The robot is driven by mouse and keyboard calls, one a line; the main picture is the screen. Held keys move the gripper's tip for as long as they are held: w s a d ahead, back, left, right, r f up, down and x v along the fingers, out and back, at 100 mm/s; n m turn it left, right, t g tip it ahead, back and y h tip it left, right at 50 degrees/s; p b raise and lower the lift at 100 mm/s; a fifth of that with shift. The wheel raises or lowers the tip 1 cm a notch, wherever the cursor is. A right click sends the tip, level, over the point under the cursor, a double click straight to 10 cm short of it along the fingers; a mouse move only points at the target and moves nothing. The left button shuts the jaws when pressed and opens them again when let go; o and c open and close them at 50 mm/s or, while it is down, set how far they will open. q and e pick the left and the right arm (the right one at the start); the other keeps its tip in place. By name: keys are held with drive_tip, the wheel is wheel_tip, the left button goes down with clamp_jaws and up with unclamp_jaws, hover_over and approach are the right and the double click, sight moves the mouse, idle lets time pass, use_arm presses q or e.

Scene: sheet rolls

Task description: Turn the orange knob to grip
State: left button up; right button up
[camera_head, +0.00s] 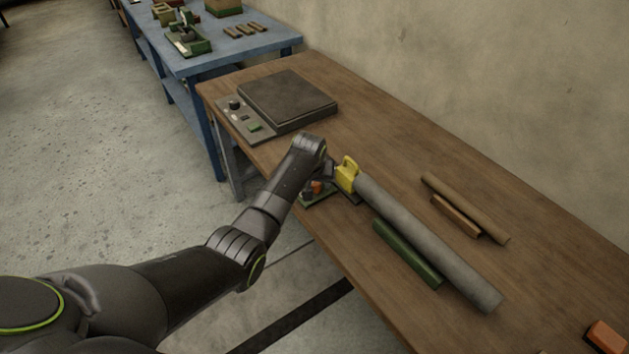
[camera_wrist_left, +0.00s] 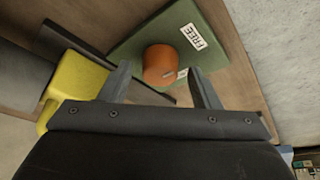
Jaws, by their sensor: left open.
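The orange knob (camera_wrist_left: 159,62) sits on a green plate (camera_wrist_left: 135,47) in the left wrist view. A white label reading FREE (camera_wrist_left: 193,37) is beside it, and a second small label is partly hidden by the knob. In the head view the knob (camera_head: 316,187) shows only in part under my wrist, at the table's near edge. My left gripper (camera_wrist_left: 158,71) is open, with one finger on each side of the knob; I cannot tell whether they touch it. In the head view my left gripper (camera_head: 322,173) is largely hidden by its own wrist. My right gripper is not in view.
A yellow clamp (camera_head: 347,174) stands close beside my gripper, at the end of a long grey roll (camera_head: 425,240). A green bar (camera_head: 407,253) and brown pieces (camera_head: 465,207) lie nearby. A flat device (camera_head: 287,100) is behind. An orange block (camera_head: 606,336) is far right.

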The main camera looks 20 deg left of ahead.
use_arm(q)
drive_tip(key=c, duration=1)
